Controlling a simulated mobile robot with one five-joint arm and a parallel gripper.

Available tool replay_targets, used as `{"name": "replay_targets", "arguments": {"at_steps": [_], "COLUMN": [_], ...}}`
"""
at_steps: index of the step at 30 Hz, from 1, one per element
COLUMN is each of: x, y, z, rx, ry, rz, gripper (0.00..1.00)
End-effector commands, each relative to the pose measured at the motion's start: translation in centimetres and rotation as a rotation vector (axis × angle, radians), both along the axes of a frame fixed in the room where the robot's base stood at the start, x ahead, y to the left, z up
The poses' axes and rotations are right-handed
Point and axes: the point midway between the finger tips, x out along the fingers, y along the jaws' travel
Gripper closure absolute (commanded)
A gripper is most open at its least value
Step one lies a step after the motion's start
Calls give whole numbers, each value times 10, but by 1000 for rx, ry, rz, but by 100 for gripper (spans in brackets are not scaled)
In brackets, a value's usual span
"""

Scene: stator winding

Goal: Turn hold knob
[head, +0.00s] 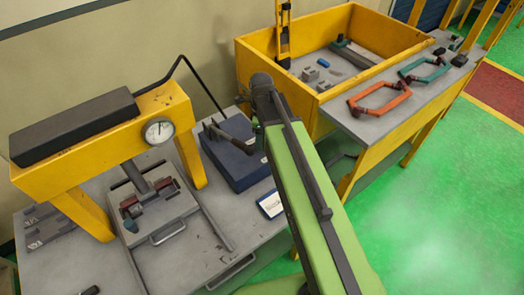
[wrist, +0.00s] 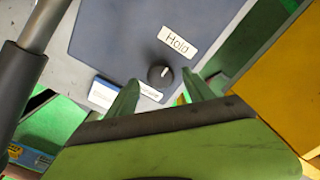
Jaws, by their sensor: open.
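The hold knob (wrist: 160,75) is a small dark round knob with a white pointer mark, on the top face of a blue-grey box (wrist: 110,35). A white label reading "Hold" (wrist: 178,42) is beside it. My gripper (wrist: 160,94) is open, its two green fingers spread on either side below the knob in the wrist view. In the head view the box (head: 237,172) stands on the grey bench, partly covered by my arm; the knob cannot be made out there.
A yellow press with a round gauge (head: 159,131) stands left of the box, its black lever (head: 205,83) reaching toward it. A white-and-blue card (head: 271,204) lies near the bench edge. A yellow bin (head: 330,95) and red and teal handled frames are at the right.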

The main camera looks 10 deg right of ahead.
Motion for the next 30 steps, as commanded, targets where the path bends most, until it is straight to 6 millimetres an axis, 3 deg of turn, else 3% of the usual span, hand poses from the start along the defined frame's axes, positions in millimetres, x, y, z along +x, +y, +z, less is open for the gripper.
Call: {"name": "replay_targets", "arguments": {"at_steps": [1,3,13,26,30], "x": [0,0,0,0,0], "y": [0,0,-1,-1,-1], "z": [-18,-24,-23,-24,-24], "rx": [0,0,0,0,0], "ry": [0,0,0,0,0], "rz": [0,0,-1,-2,0], "gripper": [40,40,41,97,100]}}
